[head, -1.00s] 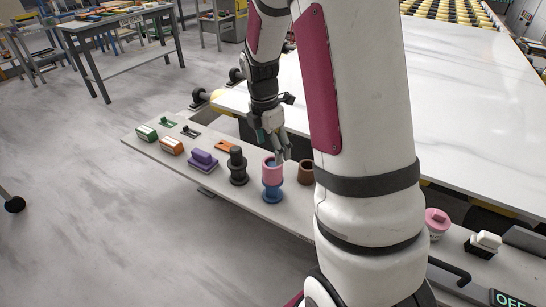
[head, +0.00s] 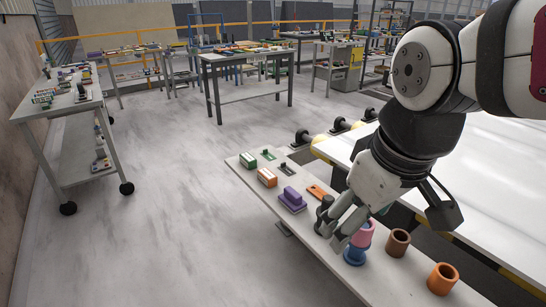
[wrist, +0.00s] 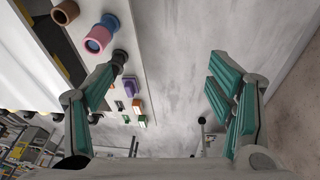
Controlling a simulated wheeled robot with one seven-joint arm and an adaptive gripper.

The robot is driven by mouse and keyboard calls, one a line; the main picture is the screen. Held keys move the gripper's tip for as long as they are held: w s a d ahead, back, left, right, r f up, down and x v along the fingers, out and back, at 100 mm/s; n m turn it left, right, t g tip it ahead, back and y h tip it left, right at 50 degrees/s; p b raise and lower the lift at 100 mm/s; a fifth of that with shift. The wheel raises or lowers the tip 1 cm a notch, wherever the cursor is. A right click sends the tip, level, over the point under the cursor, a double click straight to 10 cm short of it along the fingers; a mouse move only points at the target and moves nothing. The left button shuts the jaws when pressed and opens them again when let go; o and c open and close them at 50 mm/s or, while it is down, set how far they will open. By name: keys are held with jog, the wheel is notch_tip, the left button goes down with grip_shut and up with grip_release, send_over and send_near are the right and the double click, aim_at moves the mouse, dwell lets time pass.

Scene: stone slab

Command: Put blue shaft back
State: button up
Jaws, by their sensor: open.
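A blue piece (head: 355,256) with a wide foot stands on the grey shelf, with a pink ring (head: 363,233) on top of it. In the wrist view the pink ring (wrist: 97,40) shows blue inside its opening, and the blue foot (wrist: 111,22) is beyond it. My gripper (head: 343,224) is close beside the pink ring in the head view and overlaps a black shaft (head: 324,212). In the wrist view my gripper (wrist: 162,65) has its fingers wide apart with bare floor between them. The blue and pink piece lies outside the left finger, not between the fingers.
Brown (head: 398,242) and orange (head: 443,279) rings stand to the right on the shelf (head: 330,268). Purple (head: 292,200), orange and green blocks stand to the left. A white slab (head: 490,180) lies behind. Open floor (head: 170,210) is at the left, with a loaded cart (head: 70,120).

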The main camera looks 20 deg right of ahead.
jog(key=s+m, duration=0.1)
jog(key=s+a+m, duration=0.1)
jog(key=s, duration=0.1)
jog(key=s+a+m, duration=0.1)
jog(key=shift+s+t, duration=0.3)
jog(key=shift+s, duration=0.05)
jog(key=shift+r+p, duration=0.85)
jog(key=shift+r, duration=0.2)
